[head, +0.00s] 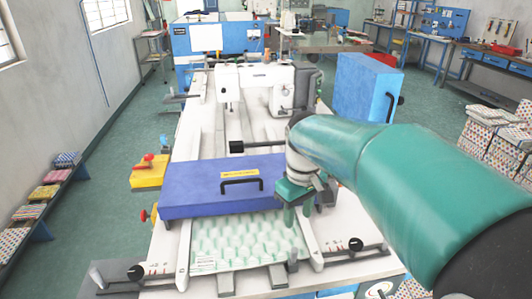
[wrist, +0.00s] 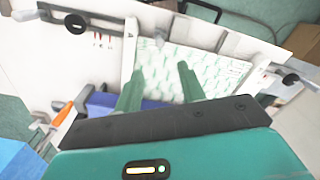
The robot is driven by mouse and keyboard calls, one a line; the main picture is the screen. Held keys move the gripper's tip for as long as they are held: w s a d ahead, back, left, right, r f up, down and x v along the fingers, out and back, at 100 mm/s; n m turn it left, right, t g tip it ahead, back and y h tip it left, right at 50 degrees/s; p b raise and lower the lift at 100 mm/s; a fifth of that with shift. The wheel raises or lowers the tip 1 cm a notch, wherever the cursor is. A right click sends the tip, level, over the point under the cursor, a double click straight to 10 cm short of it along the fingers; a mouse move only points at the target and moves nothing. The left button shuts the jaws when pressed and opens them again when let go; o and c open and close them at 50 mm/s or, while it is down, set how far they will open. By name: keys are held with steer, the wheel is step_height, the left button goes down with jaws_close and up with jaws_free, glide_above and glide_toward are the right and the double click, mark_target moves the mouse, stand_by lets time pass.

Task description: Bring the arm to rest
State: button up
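My arm reaches in from the right in the head view, and its green gripper (head: 305,212) hangs over the front right part of the sewing machine's bed. In the wrist view the two fingers of my gripper (wrist: 161,75) stand apart with nothing between them. Below and beyond the fingers lies a white sheet with green marks (head: 245,240), which also shows in the wrist view (wrist: 215,75). A blue cover plate with a black handle (head: 215,188) lies just behind the sheet. Whether the fingertips touch anything is hard to tell.
The white sewing head (head: 253,78) stands behind the plate. A blue box (head: 365,88) stands at its right. A yellow block with a red part (head: 149,172) sits at the left. Patterned stacks (head: 38,193) line the left bench. Green floor (head: 105,215) is open at the left.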

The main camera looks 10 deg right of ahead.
steer(key=s+r+m+t, duration=0.2)
steer(key=s+m+t, duration=0.3)
steer(key=s, duration=1)
steer(key=shift+t, duration=0.3)
